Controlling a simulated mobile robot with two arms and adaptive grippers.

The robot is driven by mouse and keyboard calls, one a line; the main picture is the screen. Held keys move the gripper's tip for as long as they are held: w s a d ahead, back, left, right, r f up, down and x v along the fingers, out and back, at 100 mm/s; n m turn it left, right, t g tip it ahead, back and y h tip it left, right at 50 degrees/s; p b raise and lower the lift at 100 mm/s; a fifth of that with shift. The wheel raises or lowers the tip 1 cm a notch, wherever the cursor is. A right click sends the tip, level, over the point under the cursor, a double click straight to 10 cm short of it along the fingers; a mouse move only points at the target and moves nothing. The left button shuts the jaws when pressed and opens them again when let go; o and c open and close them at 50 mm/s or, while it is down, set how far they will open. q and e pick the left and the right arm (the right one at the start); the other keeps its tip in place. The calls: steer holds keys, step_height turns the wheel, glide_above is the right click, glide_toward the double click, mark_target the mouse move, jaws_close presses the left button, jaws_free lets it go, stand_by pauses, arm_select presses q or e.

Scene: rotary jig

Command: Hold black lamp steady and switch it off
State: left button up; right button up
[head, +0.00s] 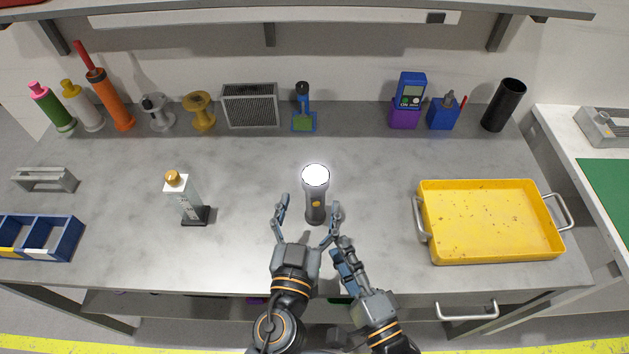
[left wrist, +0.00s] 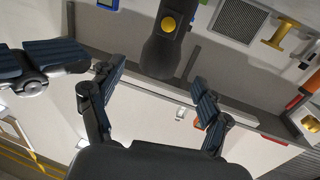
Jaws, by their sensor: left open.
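The black lamp (head: 315,205) is a dark flashlight standing upright on the grey bench, its round top glowing white. A yellow button is on its side facing me. In the left wrist view the lamp's dark body (left wrist: 160,55) and yellow button (left wrist: 168,25) show beyond the fingers. My left gripper (head: 308,214) is open, with one finger to each side of the lamp's lower body; I see no grip on it. My right gripper (head: 346,258) is just right of and below the left one, apart from the lamp. Its fingers lie close together, and their opening is unclear.
A yellow tray (head: 490,250) with metal handles is at the right. A blue bin (head: 62,240) is at the far left. Several tools and containers line the back. The bench around the lamp is clear.

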mark_target(313, 191)
arm_select(q)
steer(key=w, duration=0.3)
steer(key=w+d, duration=0.1)
steer(key=w, duration=0.2)
steer(key=shift+w+d, duration=0.15)
steer(key=shift+w, duration=0.2)
steer(key=shift+c, duration=0.2)
steer(key=c, duration=1.3)
arm_select(e)
steer(key=shift+c, duration=0.4)
jaws_close()
stand_by(0.8)
